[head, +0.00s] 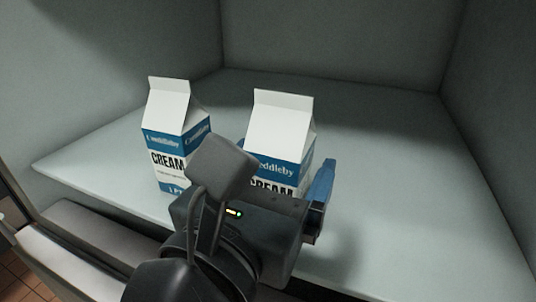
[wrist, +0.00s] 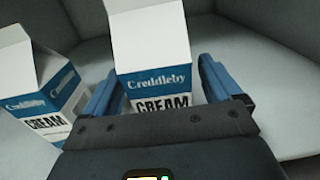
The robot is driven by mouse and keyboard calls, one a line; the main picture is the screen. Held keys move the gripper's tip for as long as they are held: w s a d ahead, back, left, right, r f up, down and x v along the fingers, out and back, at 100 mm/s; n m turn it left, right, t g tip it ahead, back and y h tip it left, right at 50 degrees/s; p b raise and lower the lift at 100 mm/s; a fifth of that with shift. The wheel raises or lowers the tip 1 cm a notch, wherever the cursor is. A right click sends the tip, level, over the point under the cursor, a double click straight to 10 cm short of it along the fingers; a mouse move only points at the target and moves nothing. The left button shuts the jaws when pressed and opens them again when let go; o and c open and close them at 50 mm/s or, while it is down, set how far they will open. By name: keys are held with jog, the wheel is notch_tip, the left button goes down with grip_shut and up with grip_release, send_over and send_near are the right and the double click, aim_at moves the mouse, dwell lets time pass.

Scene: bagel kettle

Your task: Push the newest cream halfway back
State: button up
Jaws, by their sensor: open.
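Two white and blue cream cartons stand upright on a pale shelf (head: 400,180). The left carton (head: 172,145) is apart from my gripper; it also shows at the left of the wrist view (wrist: 42,90). The right carton (head: 283,135) is in front of my gripper, and in the wrist view (wrist: 150,60) it sits between the two blue fingers. My gripper (wrist: 157,85) is open, with a finger on each side of the right carton. I cannot tell whether the fingers touch it. The carton's lower part is hidden by my gripper. No date is readable on either carton.
Grey walls enclose the shelf at the left, back and right. The shelf is clear behind the cartons and to the right. The shelf's front edge (head: 110,210) runs along the lower left, with a sill (head: 90,240) below it.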

jog(key=shift+x, duration=1.3)
jog(key=c, duration=1.4)
jog(key=shift+w+r, duration=0.1)
jog(key=shift+c, duration=0.3)
